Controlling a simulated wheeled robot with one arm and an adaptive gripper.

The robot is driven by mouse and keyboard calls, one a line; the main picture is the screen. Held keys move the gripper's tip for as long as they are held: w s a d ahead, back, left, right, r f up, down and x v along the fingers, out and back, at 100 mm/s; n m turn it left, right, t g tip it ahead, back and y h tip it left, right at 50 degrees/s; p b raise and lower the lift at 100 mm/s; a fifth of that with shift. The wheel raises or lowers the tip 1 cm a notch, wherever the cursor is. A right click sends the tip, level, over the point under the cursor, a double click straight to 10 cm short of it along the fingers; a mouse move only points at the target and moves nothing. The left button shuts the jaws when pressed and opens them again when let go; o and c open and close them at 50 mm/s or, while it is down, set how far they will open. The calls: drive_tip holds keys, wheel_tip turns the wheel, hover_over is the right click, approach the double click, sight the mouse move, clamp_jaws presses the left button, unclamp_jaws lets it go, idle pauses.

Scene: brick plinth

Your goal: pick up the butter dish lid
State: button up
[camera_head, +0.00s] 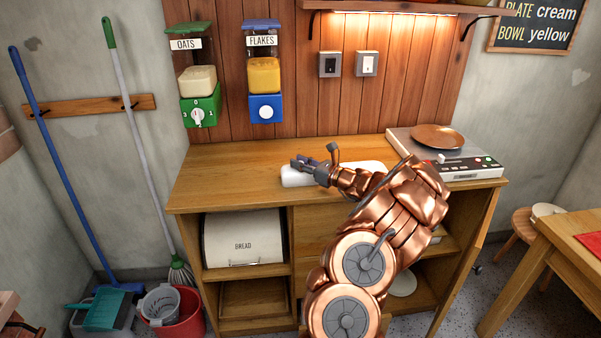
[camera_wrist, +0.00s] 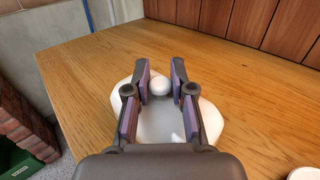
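The butter dish lid (camera_wrist: 208,118) is white and rounded, with a round knob (camera_wrist: 160,85) on top. It sits on the wooden counter. In the head view the white dish (camera_head: 292,179) shows under my gripper and forearm, which hide much of it. My gripper (camera_head: 298,163) is low over its left part. In the wrist view my gripper (camera_wrist: 161,68) has one finger on each side of the knob. The lid's near part is hidden by my gripper's palm.
A scale (camera_head: 470,166) with a copper plate (camera_head: 437,137) stands on the counter's right. Oats (camera_head: 198,85) and flakes (camera_head: 264,80) dispensers hang on the back panel. The counter's left part (camera_head: 225,175) is clear. A bread bin (camera_head: 243,238) sits below.

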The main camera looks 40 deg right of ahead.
clamp_jaws()
